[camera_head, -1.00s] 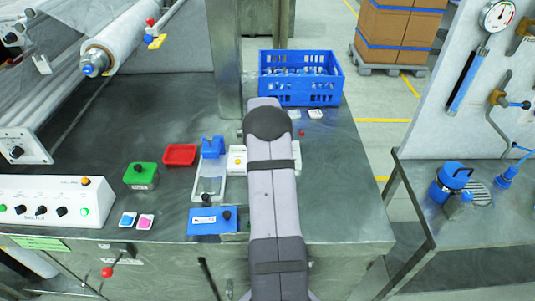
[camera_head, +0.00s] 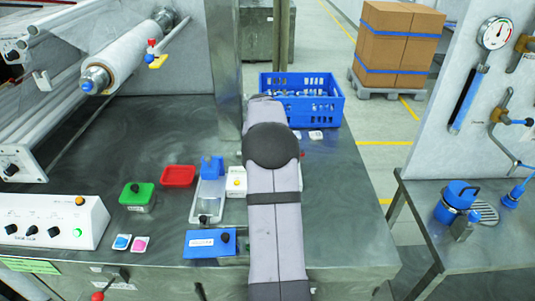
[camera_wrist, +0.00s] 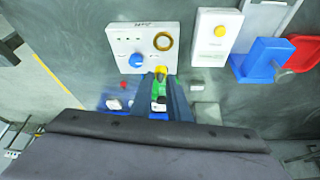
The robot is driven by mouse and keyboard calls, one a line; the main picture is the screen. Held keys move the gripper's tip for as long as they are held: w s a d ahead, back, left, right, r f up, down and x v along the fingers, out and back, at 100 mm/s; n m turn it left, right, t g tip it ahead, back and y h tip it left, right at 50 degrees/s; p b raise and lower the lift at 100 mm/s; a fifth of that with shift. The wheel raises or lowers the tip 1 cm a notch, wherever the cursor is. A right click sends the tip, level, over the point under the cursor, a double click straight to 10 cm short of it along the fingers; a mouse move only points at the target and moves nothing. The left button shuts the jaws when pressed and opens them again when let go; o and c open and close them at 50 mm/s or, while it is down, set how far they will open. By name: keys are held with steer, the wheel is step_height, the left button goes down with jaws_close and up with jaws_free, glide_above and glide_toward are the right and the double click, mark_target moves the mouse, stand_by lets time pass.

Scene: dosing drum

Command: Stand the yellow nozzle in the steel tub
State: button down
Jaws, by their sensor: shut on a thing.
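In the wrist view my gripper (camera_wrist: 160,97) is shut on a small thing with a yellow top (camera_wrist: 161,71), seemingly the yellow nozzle. Green and white-and-black parts show between the fingers below the yellow top; I cannot tell whether all are one piece. The fingers are over the steel table, just in front of a white box with a blue knob and a gold ring. A small grey square thing (camera_wrist: 206,113) right of the fingers may be the steel tub; I cannot tell. In the head view my arm hides the gripper and the nozzle.
A white box (camera_wrist: 143,47) with a blue knob stands nearby, beside another with a yellow button (camera_wrist: 217,37). A blue holder (camera_head: 212,167), red tray (camera_head: 178,176) and green-lidded container (camera_head: 137,196) are left of my arm. A blue crate (camera_head: 302,98) stands behind.

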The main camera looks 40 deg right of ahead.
steer(key=s+a+f+n+y+p, duration=0.2)
steer(key=s+a+n+y, duration=0.1)
steer(key=s+a+n, duration=0.5)
steer(key=s+a+f+n+y+p, duration=0.2)
steer(key=s+a+f+n+y, duration=0.1)
steer(key=s+a+n, duration=0.6)
steer(key=a+n+y, duration=0.1)
steer(key=a+n, duration=0.1)
steer(key=n, duration=0.2)
steer(key=shift+s+f+y, duration=0.15)
steer(key=shift+f+y, duration=0.15)
steer(key=shift+a+f, duration=0.1)
steer(key=shift+f, duration=0.05)
steer(key=shift+f+b, duration=0.85)
steer(key=shift+f, duration=1.1)
steer(key=shift+f+b, duration=0.6)
steer(key=shift+b, duration=0.25)
steer(key=shift+f+b, duration=0.15)
steer(key=shift+b, duration=0.8)
